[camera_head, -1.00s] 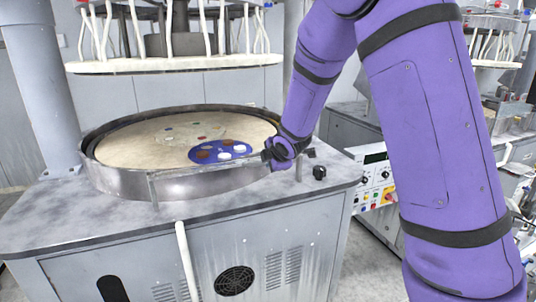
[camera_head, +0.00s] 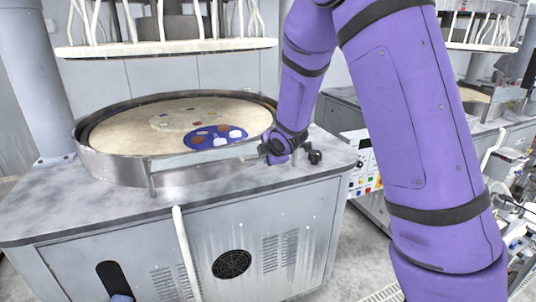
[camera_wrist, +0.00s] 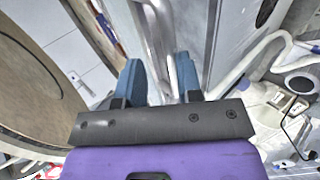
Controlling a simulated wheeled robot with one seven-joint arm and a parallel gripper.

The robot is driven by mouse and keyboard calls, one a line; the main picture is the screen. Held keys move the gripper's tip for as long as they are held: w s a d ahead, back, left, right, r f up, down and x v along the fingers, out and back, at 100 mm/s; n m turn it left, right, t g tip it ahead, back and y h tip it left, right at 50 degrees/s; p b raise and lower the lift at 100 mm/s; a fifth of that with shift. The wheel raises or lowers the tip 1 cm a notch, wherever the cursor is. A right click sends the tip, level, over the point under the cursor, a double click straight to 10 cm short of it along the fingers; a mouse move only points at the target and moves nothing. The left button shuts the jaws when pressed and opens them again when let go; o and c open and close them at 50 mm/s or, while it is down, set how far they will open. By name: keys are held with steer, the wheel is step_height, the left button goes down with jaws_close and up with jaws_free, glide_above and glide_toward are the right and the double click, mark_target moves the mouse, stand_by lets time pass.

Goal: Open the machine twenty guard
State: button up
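The near polishing machine has a round tan platen (camera_head: 120,132) inside a raised metal rim (camera_head: 110,169). A low, pale guard panel (camera_head: 200,158) runs along the front right of this rim, with a post near its left end. No number is readable on the machine. My gripper (camera_head: 268,150) is at the guard's right end, and its fingers are hard to make out there. In the wrist view, my gripper (camera_wrist: 160,80) has two blue fingers standing apart. A pale metal bar (camera_wrist: 156,35) runs beyond and between them; I cannot tell whether they touch it.
A blue disc (camera_head: 203,143) with brown and white pieces lies on the platen. A black knob (camera_head: 315,157) stands right of the guard on the grey worktop (camera_head: 60,205). White hoses (camera_head: 160,22) hang above. A control panel (camera_head: 361,165) is behind my arm.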

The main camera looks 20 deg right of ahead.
steer(key=shift+o, duration=0.2)
steer(key=v, duration=1)
steer(key=shift+s+r, duration=0.25)
steer(key=shift+r, duration=0.05)
